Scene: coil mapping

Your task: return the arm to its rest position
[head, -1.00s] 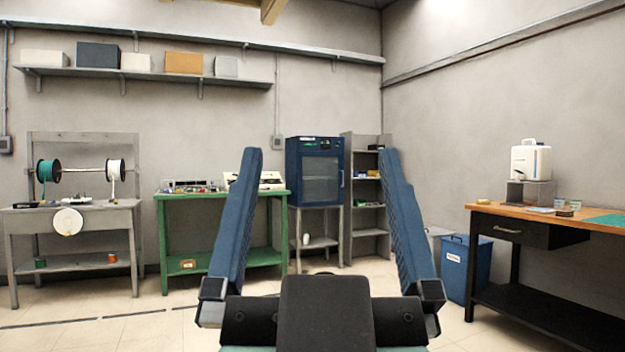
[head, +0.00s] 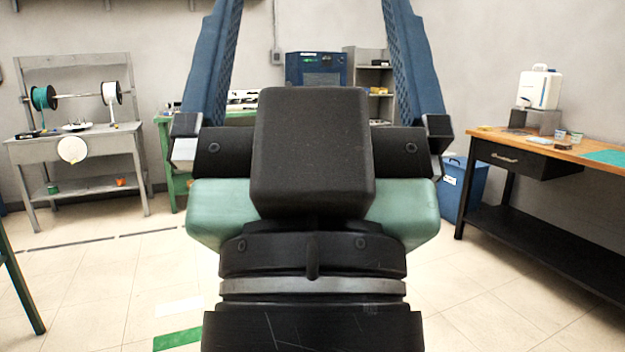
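My gripper (head: 312,22) is in the middle of the head view, pointing away from me. Its two long blue fingers stand wide apart, and their tips are cut off by the top edge. I see nothing held between them. My black and green wrist fills the lower middle of the view and hides the floor behind it.
A grey bench (head: 75,143) with wire spools stands at the left. A green table (head: 175,180) and a blue cabinet (head: 316,68) are partly hidden behind my gripper. A wood-topped workbench (head: 545,150) and a blue bin (head: 462,190) stand right. Tiled floor (head: 90,285) is open at left.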

